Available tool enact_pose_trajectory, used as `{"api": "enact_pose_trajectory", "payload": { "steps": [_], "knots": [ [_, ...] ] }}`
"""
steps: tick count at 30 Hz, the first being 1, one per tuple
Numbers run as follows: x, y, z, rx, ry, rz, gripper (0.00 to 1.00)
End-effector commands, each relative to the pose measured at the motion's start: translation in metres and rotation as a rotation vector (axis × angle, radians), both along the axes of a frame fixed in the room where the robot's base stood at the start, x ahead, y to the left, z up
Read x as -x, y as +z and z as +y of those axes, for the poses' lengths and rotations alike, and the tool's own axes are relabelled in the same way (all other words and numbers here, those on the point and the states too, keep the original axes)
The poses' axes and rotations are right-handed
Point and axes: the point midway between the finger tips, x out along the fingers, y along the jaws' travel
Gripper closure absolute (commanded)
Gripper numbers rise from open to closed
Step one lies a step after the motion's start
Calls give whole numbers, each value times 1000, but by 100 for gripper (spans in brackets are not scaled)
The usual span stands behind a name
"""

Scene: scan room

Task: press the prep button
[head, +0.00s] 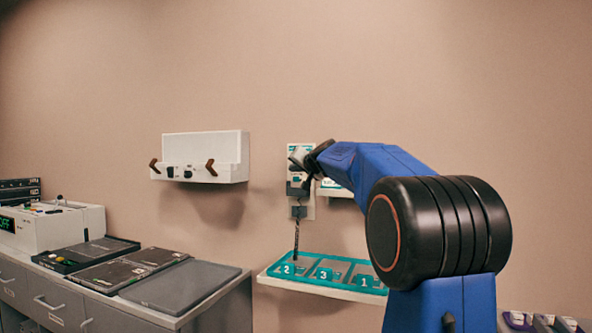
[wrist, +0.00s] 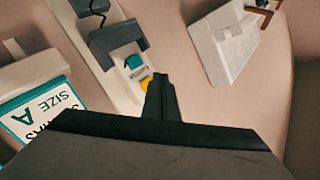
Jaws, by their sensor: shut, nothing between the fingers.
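A white wall panel (head: 294,150) hangs on the wall with a dark grey device on it and a dark cord hanging below. In the wrist view the same panel (wrist: 128,92) carries a small teal part (wrist: 133,62) and a yellow part (wrist: 146,82). No prep label is readable, so I cannot tell which part is the prep button. My gripper (wrist: 160,80) is shut and empty. Its tips lie right beside the yellow part and partly cover it; contact cannot be told. In the head view my gripper (head: 312,163) is in front of the panel's right side.
A shelf with a teal tray (head: 272,271) numbered 2, 3 and 1 juts out below the panel. A white wall box (head: 215,150) with brown hooks hangs to the left. A "SIZE A" sign (wrist: 40,108) is near my gripper. A grey counter (head: 190,316) stands at left.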

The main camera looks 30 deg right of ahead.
Motion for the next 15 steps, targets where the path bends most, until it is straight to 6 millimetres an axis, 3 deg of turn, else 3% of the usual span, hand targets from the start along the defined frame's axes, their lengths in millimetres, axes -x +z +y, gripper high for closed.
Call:
{"api": "enact_pose_trajectory", "payload": {
  "steps": [15],
  "knots": [
    [23, 1, 29, 1, 1, 0, 100]
  ]
}}
